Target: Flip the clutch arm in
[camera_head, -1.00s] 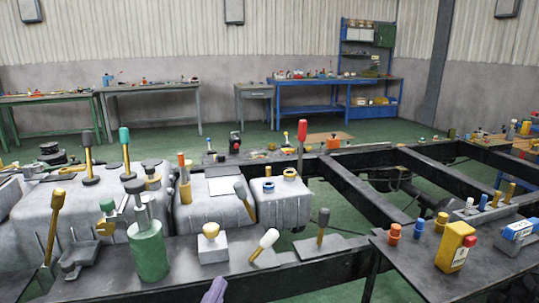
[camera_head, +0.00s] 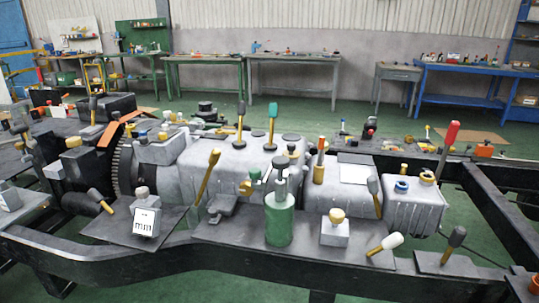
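No gripper shows in the head view. A chassis with a grey engine and gearbox block (camera_head: 230,160) fills the middle. Several levers stand on and around it. I cannot tell for certain which one is the clutch arm. A tilted black-knobbed lever (camera_head: 100,200) stands on a dark plate at left, near the large toothed flywheel (camera_head: 124,167). A long gold lever (camera_head: 206,177) leans right beside the gearbox. A white-knobbed lever (camera_head: 385,244) tilts low at the front, and a black-knobbed lever (camera_head: 453,243) stands on a plate at right.
A green cylinder (camera_head: 279,222) and a white block with a gold knob (camera_head: 334,232) stand on the front plate. A small marked box (camera_head: 146,218) stands on the left plate. The black frame rail (camera_head: 150,262) runs along the front. Workbenches line the back wall.

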